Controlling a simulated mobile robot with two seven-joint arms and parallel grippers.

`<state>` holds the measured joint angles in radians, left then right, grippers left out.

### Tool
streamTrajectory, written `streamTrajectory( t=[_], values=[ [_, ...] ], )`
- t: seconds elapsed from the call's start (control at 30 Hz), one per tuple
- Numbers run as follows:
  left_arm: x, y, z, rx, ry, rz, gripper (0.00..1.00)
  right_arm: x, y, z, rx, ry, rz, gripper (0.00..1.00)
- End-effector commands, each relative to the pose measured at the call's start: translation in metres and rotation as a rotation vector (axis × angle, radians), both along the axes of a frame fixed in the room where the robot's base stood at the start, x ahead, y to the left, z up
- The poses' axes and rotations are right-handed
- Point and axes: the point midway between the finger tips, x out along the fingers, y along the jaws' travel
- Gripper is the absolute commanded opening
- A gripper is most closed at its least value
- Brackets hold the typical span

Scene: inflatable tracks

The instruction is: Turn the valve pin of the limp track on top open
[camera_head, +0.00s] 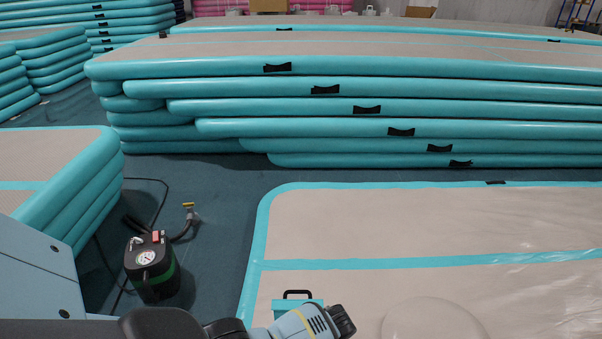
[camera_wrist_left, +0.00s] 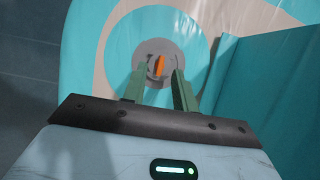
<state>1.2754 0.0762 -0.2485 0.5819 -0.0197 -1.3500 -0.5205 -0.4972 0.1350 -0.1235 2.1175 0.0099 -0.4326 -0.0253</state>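The limp track (camera_head: 350,225), grey with teal edges and a wrinkled top, lies flat at the right front in the head view. In the left wrist view, an orange valve pin (camera_wrist_left: 159,66) sits in a round grey valve (camera_wrist_left: 151,52) on a teal patch of a track. My left gripper (camera_wrist_left: 160,72) is above the valve with its two green fingers apart. The pin appears between the fingers; contact cannot be made out. In the head view an arm link of mine shows at the bottom, but the fingertips do not. My right gripper is in neither view.
A teal box with a black handle (camera_head: 298,294) stands at the front. A black-green pump (camera_head: 150,268) with a gauge and hose stands on the floor at left. Stacked tracks (camera_head: 400,85) fill the back; another stack (camera_head: 75,200) is at left.

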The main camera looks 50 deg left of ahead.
Motion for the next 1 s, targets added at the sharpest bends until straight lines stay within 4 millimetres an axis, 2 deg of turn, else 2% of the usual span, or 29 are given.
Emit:
streamTrajectory(
  t=[0.03, 0.2, 0.37, 0.57, 1.0],
  values=[
    [0.003, -0.002, 0.011, -0.001, -0.004, -0.001, 0.28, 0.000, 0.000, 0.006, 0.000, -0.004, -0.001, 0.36],
    [0.012, -0.009, 0.038, -0.001, -0.006, 0.000, 0.28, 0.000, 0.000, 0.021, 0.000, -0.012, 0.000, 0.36],
    [0.017, -0.014, 0.055, -0.001, -0.002, 0.000, 0.28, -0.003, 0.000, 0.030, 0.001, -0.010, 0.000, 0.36],
    [0.018, -0.015, 0.057, -0.001, -0.001, 0.000, 0.28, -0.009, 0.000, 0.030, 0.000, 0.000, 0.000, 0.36],
    [0.018, -0.015, 0.057, 0.000, -0.001, 0.001, 0.28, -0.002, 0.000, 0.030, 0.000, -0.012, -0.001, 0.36]
  ],
)
